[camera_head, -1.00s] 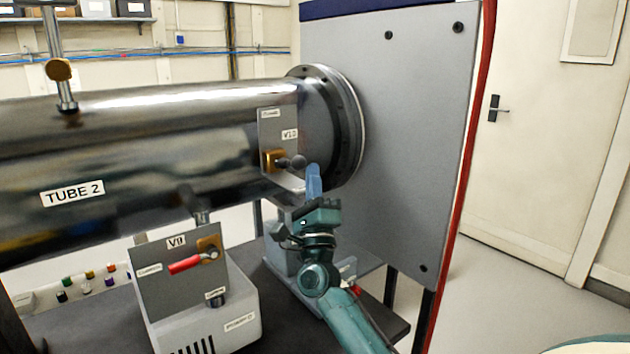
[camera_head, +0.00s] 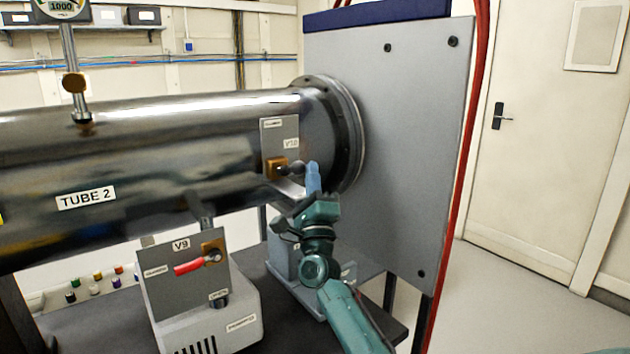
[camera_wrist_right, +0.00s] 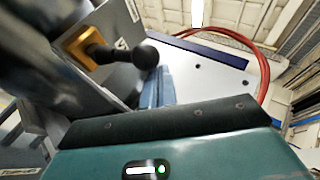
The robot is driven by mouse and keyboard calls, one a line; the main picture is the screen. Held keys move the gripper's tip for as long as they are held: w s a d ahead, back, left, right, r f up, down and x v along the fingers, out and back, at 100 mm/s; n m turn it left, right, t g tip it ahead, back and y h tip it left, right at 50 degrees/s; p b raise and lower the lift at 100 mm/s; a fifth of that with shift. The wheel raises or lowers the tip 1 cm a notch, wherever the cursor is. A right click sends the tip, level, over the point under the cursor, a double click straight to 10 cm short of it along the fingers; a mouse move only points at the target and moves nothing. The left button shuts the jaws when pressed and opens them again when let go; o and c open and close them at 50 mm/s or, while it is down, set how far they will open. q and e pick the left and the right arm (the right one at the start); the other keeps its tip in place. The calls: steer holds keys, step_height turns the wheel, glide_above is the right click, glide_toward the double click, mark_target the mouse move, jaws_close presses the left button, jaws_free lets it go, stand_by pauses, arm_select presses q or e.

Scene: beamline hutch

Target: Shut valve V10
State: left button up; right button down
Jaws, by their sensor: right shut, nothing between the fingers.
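Valve V10 sits on a small grey plate (camera_head: 280,135) at the right end of the steel tube marked TUBE 2 (camera_head: 150,165). It has a brass block (camera_head: 276,168) and a dark lever with a ball knob (camera_head: 296,168) pointing right. In the right wrist view the brass block (camera_wrist_right: 82,48) and the black knob (camera_wrist_right: 145,57) are close ahead. My right gripper (camera_head: 313,176), with blue fingers, is shut and empty just right of the knob. The fingers (camera_wrist_right: 157,88) show below and right of the knob; whether they touch it I cannot tell. My left gripper is out of view.
Valve V9 with a red lever (camera_head: 190,267) stands on a grey box at the lower left. A large grey panel (camera_head: 400,150) with a red hose (camera_head: 468,150) rises to the right. A door and free floor (camera_head: 490,300) lie beyond.

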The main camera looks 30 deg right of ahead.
steer(key=r, duration=0.1)
steer(key=w+r, duration=0.1)
steer(key=r, duration=0.1)
steer(key=w+r, duration=0.1)
steer(key=shift+a+r, duration=0.1)
steer(key=shift+r, duration=0.3)
stand_by(0.4)
steer(key=shift+w+a+r+b, duration=0.1)
steer(key=shift+w+r+b, duration=0.4)
steer(key=shift+w+r, duration=0.65)
steer(key=shift+w, duration=0.25)
steer(key=shift+b, duration=0.3)
